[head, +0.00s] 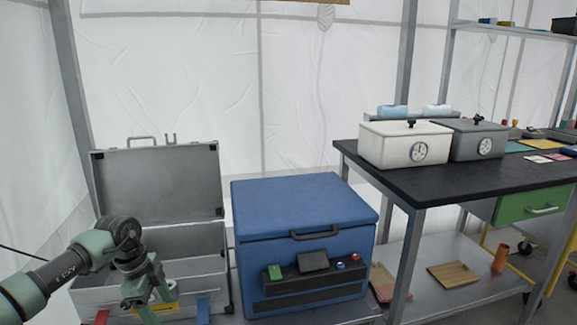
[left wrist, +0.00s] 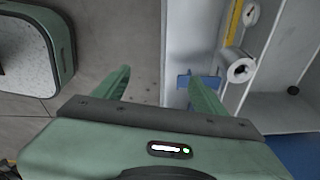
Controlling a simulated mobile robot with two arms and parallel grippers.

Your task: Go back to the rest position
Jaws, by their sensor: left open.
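My left arm comes in from the left in the head view. My left gripper (head: 149,297) hangs in front of the open grey metal case (head: 160,187). In the left wrist view my left gripper (left wrist: 160,90) has its two green fingers spread apart, with nothing between them. Below it show the floor and the case's edge, with a roll (left wrist: 239,69) inside the case. My right gripper is in neither view.
A closed blue box (head: 305,210) stands right of the case. A black-topped table (head: 450,179) farther right holds a white box (head: 405,145) and a grey box (head: 475,140) with dials. Boards (head: 453,274) and an orange cup (head: 500,258) are on its lower shelf.

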